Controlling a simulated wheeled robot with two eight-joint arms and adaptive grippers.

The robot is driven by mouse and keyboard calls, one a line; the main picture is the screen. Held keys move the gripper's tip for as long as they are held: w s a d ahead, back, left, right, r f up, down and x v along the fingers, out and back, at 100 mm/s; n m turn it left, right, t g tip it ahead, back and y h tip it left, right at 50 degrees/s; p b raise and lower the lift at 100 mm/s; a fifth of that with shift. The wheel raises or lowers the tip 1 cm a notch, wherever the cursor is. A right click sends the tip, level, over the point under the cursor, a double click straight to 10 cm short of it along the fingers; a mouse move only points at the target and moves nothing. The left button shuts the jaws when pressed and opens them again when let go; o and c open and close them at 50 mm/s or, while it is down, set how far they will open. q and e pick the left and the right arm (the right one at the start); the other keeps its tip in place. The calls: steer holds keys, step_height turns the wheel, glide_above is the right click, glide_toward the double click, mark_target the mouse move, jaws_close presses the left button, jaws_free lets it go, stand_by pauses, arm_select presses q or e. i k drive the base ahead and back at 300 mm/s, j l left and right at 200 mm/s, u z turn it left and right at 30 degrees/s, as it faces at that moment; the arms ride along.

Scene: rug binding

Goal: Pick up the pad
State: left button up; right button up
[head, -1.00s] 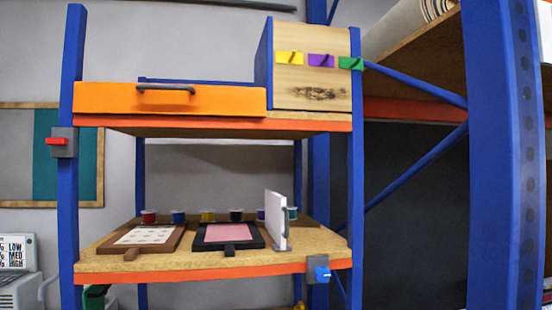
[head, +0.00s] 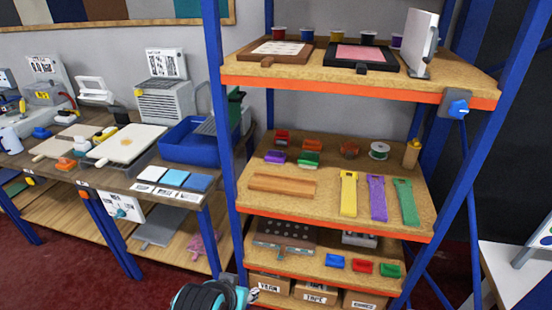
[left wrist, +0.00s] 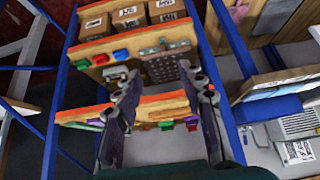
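I cannot tell for certain which thing is the pad. On the upper shelf, a pink sheet (head: 361,52) lies on a black board with a handle. Left of it, a pale patterned sheet (head: 279,47) lies on a brown board. Flat white and blue squares (head: 172,178) lie in a row on the bench at left. My left gripper (left wrist: 160,75) is open and empty in the left wrist view, facing the lower shelves, apart from these things. My left arm shows at the bottom of the head view. My right gripper is not in view.
A blue-posted rack holds yellow, purple and green strips (head: 377,198) and a wooden bar (head: 282,186) on its middle shelf. Below are a perforated plate (head: 285,234), small coloured blocks and labelled boxes (head: 316,293). A blue tray (head: 190,148) stands on the bench.

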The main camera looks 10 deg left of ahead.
mark_target(278, 158)
steer(key=i+j, duration=0.25)
steer(key=i+j+z, duration=0.15)
steer(key=j, duration=0.35)
steer(key=i+j, duration=0.25)
steer(key=j, duration=0.15)
steer(key=i+j+z, duration=0.15)
steer(key=j, duration=0.25)
steer(key=i, duration=0.05)
